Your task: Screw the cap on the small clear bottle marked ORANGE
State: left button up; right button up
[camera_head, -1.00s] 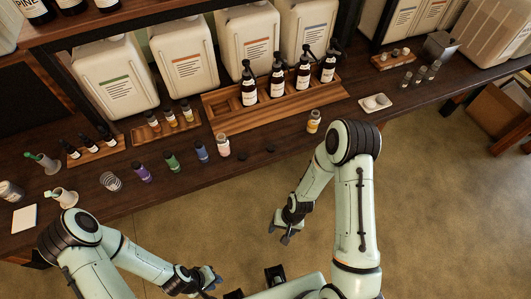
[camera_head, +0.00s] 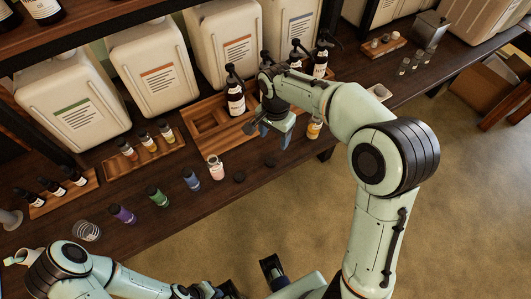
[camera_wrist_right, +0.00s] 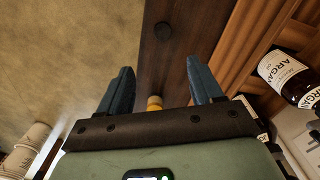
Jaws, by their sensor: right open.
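A small clear bottle with orange-yellow contents and a pale label (camera_head: 314,128) stands on the bench just right of my right gripper; its lettering is too small to read. Its orange top (camera_wrist_right: 154,102) shows between the finger bases in the right wrist view. Two flat black caps lie on the bench: a nearer one (camera_head: 239,177) and one close to my right gripper (camera_head: 270,162). One cap also shows beyond the fingers in the wrist view (camera_wrist_right: 163,29). My right gripper (camera_head: 275,138) is open and empty over the bench. My left gripper (camera_head: 208,291) is low, partly cut off.
A pink-labelled bottle (camera_head: 216,168) and blue (camera_head: 191,180), green (camera_head: 158,196) and purple (camera_head: 122,214) bottles stand in a row to the left. A wooden tray (camera_head: 209,137) with dark pump bottles (camera_head: 236,98) lies behind my right gripper. Large white canisters (camera_head: 152,65) stand at the back.

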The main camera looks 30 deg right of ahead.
jog(key=shift+s, duration=0.15)
jog(key=b, duration=0.1)
send_over(271, 161)
jog(key=f, duration=0.7)
jog(key=shift+s+d+f, duration=0.2)
jog(key=shift+s+d, duration=0.05)
jog(key=shift+s, duration=0.05)
jog(key=shift+f, duration=0.4)
jog(key=shift+w+a+f+b, duration=0.1)
jog(key=shift+w+f+b, duration=0.1)
jog(key=shift+f, duration=1.15)
jog(key=shift+w+a+f+b, duration=0.1)
jog(key=shift+w+f, duration=0.05)
jog(key=shift+f, duration=1.15)
jog(key=c, duration=1.1)
